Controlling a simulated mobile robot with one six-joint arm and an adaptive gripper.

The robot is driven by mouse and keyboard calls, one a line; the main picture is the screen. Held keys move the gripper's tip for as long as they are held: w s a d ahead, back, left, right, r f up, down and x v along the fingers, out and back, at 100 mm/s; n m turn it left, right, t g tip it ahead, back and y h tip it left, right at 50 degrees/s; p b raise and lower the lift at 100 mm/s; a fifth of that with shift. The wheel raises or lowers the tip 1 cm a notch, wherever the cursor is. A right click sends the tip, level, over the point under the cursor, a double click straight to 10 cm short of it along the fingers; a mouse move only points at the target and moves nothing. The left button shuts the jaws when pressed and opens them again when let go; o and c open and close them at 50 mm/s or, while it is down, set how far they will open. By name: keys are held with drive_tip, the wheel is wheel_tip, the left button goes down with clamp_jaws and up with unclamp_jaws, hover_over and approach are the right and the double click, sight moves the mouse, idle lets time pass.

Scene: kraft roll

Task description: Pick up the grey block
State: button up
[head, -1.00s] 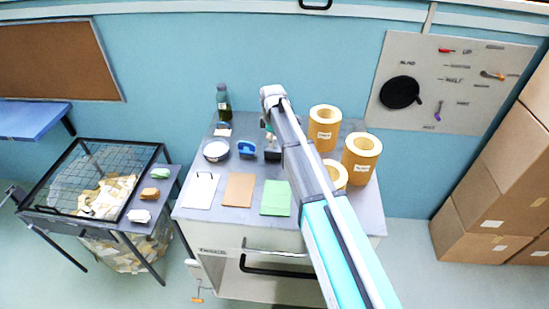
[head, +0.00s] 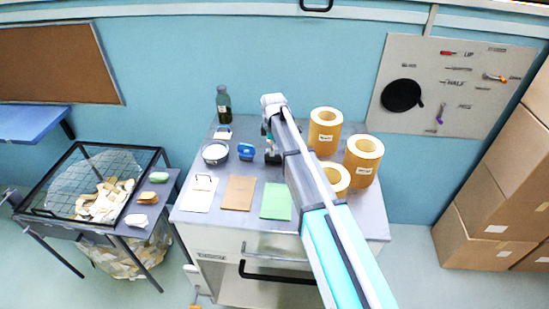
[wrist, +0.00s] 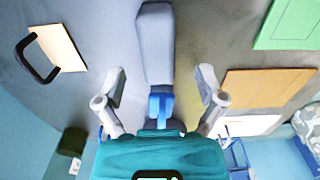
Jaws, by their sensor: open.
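In the wrist view the grey block (wrist: 154,42) shows as a long pale-grey shape, lying ahead of and between my fingers. My gripper (wrist: 160,76) is open, with one finger on each side and clear gaps to the block. In the head view my gripper (head: 268,136) is above the block, its tips hard to make out. I cannot tell how high the fingertips are above it.
Several kraft rolls (head: 325,131) stand to the right. White, brown (head: 238,193) and green (head: 275,201) sheets lie along the front. A round tin (head: 215,153) and dark bottle (head: 223,104) are to the left. The blue object (wrist: 161,102) is close to the fingers.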

drive_tip(key=shift+w+d+f+b, duration=0.1)
drive_tip(key=shift+d+f+b, duration=0.05)
drive_tip(key=shift+f+b, duration=0.55)
drive_tip(key=shift+d+f+b, duration=0.1)
drive_tip(key=shift+f+b, duration=0.5)
drive_tip(key=shift+f, duration=0.2)
drive_tip(key=shift+f+b, duration=0.8)
drive_tip(key=shift+f, duration=0.05)
drive_tip(key=shift+a, duration=0.1)
clamp_jaws()
drive_tip(key=shift+r, duration=0.2)
wheel_tip(320, 180, up, 2)
drive_tip(key=shift+r+p, duration=0.1)
drive_tip(key=shift+p, duration=1.15)
drive_tip(key=s+d+r+p, duration=0.4)
drive_tip(key=s+r+p, duration=0.6)
drive_tip(key=s, duration=0.3)
drive_tip(key=shift+s+r, duration=0.25)
